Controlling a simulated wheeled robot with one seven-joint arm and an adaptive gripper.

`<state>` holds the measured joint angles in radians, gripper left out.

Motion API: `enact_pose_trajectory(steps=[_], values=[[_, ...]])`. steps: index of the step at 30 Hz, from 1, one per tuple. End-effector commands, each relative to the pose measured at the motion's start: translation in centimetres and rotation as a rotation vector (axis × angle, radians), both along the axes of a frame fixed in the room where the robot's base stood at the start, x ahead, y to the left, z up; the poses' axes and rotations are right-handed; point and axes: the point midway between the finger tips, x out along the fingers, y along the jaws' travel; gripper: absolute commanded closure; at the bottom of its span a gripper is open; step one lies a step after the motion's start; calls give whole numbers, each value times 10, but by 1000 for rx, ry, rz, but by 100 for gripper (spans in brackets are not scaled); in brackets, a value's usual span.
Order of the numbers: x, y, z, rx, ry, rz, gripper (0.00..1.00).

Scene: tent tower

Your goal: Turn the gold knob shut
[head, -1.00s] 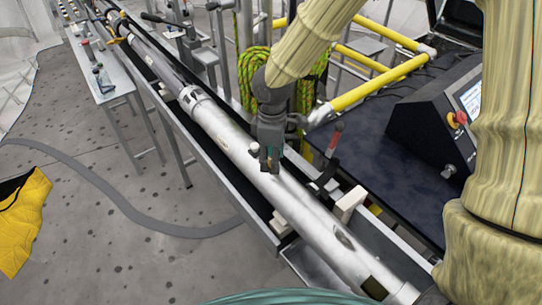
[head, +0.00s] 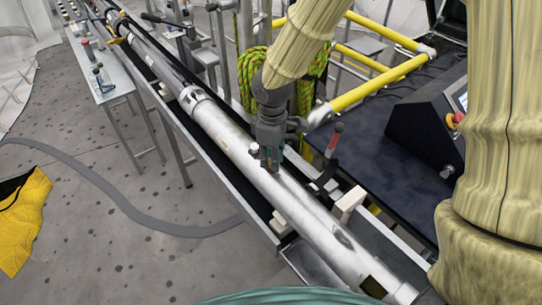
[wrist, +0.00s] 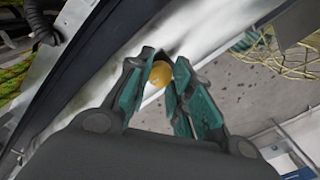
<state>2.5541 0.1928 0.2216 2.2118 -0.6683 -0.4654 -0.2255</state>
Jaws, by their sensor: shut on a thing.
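The gold knob (wrist: 160,73) shows in the wrist view as a round gold shape between my teal fingers. It sits against a long white tube (wrist: 200,40), which lies lengthwise in a metal trough in the head view (head: 222,128). My gripper (wrist: 163,65) is shut on the gold knob, with a fingertip on each side of it. In the head view my gripper (head: 271,165) points down onto the top of the tube, and its fingers hide the knob. I cannot tell how far the knob is turned.
A dark table with a control box (head: 425,125) stands to the right. A red-topped lever (head: 335,140) is just right of my gripper. Yellow rails (head: 380,85) and a coiled green rope (head: 250,75) are behind. The floor at left holds a yellow bag (head: 22,215).

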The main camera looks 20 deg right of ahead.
Motion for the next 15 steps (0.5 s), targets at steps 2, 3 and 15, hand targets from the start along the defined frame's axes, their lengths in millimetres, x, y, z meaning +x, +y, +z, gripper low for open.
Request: enact_pose_trajectory(steps=[2,3,15], values=[[0,0,0,1,0,-2,100],[0,0,0,1,0,-2,100],[0,0,0,1,0,-1,55]])
